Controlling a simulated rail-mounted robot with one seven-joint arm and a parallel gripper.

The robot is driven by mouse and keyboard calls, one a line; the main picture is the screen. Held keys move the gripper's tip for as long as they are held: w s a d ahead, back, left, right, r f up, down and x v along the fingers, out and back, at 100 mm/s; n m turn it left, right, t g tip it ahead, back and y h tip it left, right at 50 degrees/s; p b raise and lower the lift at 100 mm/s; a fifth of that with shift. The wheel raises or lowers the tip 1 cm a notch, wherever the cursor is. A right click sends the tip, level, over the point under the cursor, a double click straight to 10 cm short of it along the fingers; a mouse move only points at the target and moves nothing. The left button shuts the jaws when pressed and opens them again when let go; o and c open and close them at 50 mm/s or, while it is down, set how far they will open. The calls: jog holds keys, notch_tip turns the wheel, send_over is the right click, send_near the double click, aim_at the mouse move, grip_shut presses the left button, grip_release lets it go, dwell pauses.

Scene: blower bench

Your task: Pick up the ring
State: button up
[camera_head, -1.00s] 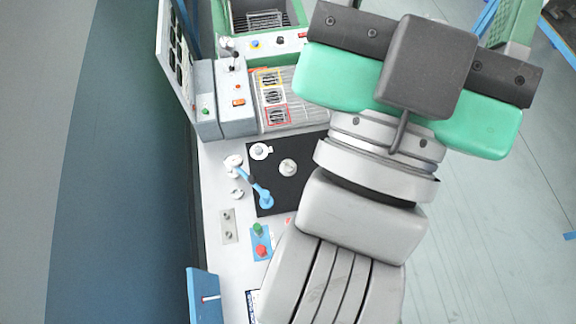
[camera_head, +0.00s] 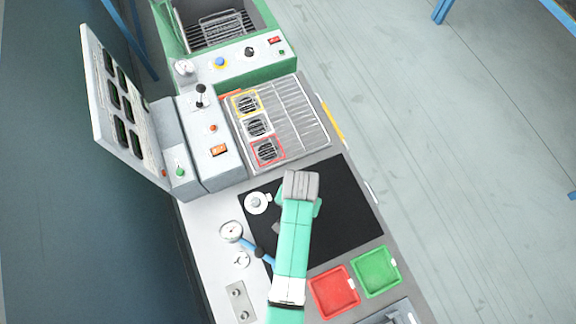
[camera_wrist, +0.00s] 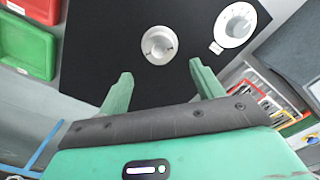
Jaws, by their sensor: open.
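A pale round ring (camera_wrist: 159,44) lies on the black mat (camera_wrist: 100,40) in the wrist view, a little ahead of my fingertips and roughly centred between them. My gripper (camera_wrist: 161,76) is open, with a green finger on each side and nothing between them. The ring is not touched in that view. In the head view my green arm reaches over the black mat (camera_head: 345,215) and seems to hide the ring. The fingertips cannot be made out there.
A white round dial-like piece (camera_head: 257,202) with a tag lies on the mat near the ring. A gauge (camera_head: 231,231) with a blue handle stands left of my arm. Red (camera_head: 334,292) and green (camera_head: 376,271) trays lie to the right. A wire rack (camera_head: 295,115) and control boxes (camera_head: 205,140) stand beyond.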

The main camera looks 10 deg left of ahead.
jog(key=shift+s+d+f, duration=0.1)
jog(key=shift+s+f, duration=0.05)
jog(key=shift+f, duration=0.45)
jog(key=shift+s+d+f, duration=0.1)
jog(key=shift+f, duration=0.45)
jog(key=f, duration=0.5)
jog(key=shift+a+f+b, duration=0.15)
jog(key=shift+a+b, duration=0.1)
jog(key=shift+b, duration=0.1)
jog(key=c, duration=1.3)
notch_tip(320, 180, up, 10)
jog(key=shift+r+p, duration=0.1)
jog(key=shift+p, duration=0.55)
